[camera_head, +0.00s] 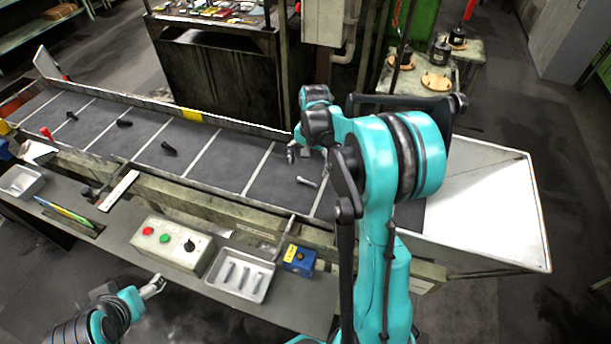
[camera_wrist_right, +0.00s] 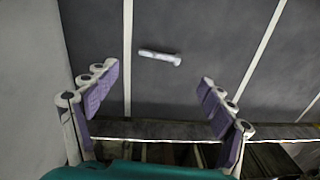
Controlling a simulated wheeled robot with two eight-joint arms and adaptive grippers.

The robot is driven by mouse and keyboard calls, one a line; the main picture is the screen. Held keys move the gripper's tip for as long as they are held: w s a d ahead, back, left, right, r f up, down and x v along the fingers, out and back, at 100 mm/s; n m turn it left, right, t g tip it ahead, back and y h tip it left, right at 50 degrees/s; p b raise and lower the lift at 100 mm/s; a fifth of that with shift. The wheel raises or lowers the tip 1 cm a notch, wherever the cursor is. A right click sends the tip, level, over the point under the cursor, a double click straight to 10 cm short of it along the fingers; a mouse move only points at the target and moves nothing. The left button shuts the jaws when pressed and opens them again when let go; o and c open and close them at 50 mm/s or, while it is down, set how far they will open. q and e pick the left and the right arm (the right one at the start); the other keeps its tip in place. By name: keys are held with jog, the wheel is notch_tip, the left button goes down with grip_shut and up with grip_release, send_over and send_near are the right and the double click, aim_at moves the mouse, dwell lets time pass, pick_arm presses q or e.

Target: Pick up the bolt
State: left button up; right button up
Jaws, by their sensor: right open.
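A silver bolt (camera_head: 307,182) lies on the dark conveyor belt, near the right part of the belt in the head view. In the right wrist view the bolt (camera_wrist_right: 160,57) lies beyond and between the fingertips, not touched. My right gripper (camera_wrist_right: 160,75) is open and empty above the belt. In the head view the right gripper (camera_head: 308,150) is beside and above the bolt, partly hidden by my arm. My left gripper (camera_head: 152,286) is at the lower left, in front of the bench, too small to tell if open.
Several dark bolts (camera_head: 168,148) lie farther left on the conveyor (camera_head: 224,165). A metal tray (camera_head: 240,276) with several bolts and a button box (camera_head: 172,244) stand on the front ledge. A white chute (camera_head: 480,210) is at the right. A low rail borders the belt.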

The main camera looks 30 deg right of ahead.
aim_at(307, 181)
notch_tip(307, 181, down, 7)
jog(key=shift+w+a+r+b, duration=0.1)
jog(key=shift+w+r+b, duration=0.05)
jog(key=shift+b, duration=0.15)
jog(key=c, duration=1.4)
